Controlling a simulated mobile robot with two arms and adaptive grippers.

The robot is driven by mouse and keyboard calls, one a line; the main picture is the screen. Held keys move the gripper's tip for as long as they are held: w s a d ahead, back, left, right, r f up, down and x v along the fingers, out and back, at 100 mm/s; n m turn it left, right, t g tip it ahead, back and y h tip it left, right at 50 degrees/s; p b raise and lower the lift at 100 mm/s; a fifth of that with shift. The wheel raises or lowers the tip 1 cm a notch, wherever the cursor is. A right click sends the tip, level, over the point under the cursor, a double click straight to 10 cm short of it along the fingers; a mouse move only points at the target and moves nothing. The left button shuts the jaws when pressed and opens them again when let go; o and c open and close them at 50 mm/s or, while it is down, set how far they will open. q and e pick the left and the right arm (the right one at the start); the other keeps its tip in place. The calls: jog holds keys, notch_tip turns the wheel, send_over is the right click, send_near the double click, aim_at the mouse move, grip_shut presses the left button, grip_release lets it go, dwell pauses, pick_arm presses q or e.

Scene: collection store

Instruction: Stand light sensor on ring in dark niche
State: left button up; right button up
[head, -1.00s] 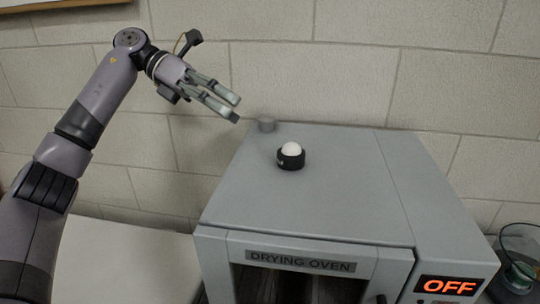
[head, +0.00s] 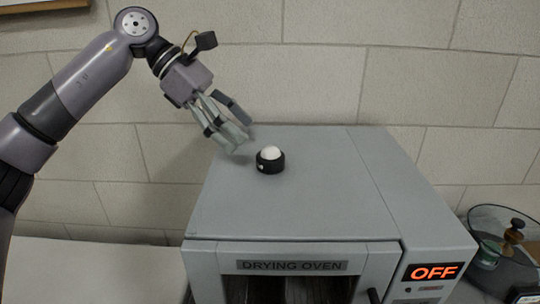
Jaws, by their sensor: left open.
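The light sensor (head: 270,161), a small black round base with a white dome, stands upright on top of the drying oven. My left gripper (head: 241,141) is open and empty, angled down just behind and to the left of the sensor. A small gap seems to lie between its fingertips and the sensor. I see no ring or dark niche that I can make out in this view. My right gripper is not in view.
The grey drying oven (head: 300,205) has a flat, otherwise clear top and a lit OFF display (head: 434,272). A glass vessel (head: 507,237) stands to its right. A pale surface (head: 90,272) lies at left. A block wall closes the back.

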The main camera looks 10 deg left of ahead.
aim_at(265, 149)
pick_arm(q)
jog(key=shift+x, duration=0.9)
jog(key=p+x, duration=0.2)
jog(key=x, duration=0.2)
jog(key=shift+d+f+p, duration=0.2)
jog(key=shift+d+p, duration=0.1)
jog(key=shift+d, duration=0.05)
jog(key=shift+w+d+f, duration=0.1)
jog(key=shift+d+f, duration=0.1)
jog(key=shift+c, duration=0.4)
jog(key=c, duration=1.3)
